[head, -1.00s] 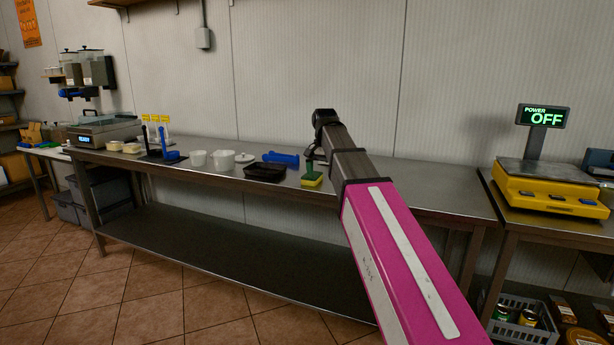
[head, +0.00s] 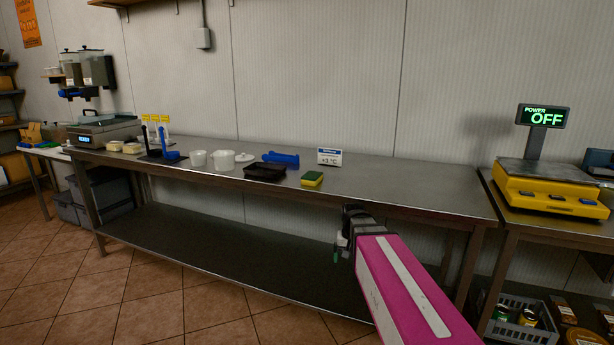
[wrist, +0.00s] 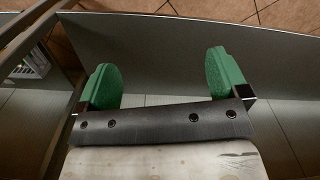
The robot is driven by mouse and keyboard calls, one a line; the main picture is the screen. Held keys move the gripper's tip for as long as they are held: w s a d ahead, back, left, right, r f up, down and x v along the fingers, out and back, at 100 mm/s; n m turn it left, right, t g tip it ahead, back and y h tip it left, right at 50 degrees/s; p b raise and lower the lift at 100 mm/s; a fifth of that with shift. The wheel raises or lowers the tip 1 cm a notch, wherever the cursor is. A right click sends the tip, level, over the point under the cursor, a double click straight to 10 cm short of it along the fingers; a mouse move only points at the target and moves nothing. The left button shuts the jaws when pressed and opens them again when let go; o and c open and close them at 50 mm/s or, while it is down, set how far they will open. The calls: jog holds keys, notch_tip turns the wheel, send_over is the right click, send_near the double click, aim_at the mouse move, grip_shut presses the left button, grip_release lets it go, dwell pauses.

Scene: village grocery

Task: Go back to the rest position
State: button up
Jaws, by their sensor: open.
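My gripper (head: 338,252) is low in front of the steel table's front edge in the head view, at the end of my pink arm. In the wrist view its two green fingers (wrist: 163,78) stand wide apart with nothing between them. Beyond them lie the dark lower shelf and the tiled floor. The gripper touches nothing that I can see. The steel table (head: 400,185) runs along the wall behind it.
On the table are a yellow-green sponge (head: 312,179), a black tray (head: 265,173), a blue object (head: 281,158), white tubs (head: 223,160) and a small sign (head: 330,157). A yellow scale (head: 548,188) stands at right. The floor (head: 190,310) at left front is clear.

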jog(key=s+d+f+n, duration=0.1)
jog(key=s+d+f, duration=0.3)
jog(key=s+f, duration=0.5)
jog(key=shift+s+f, duration=0.2)
jog(key=shift+f, duration=0.55)
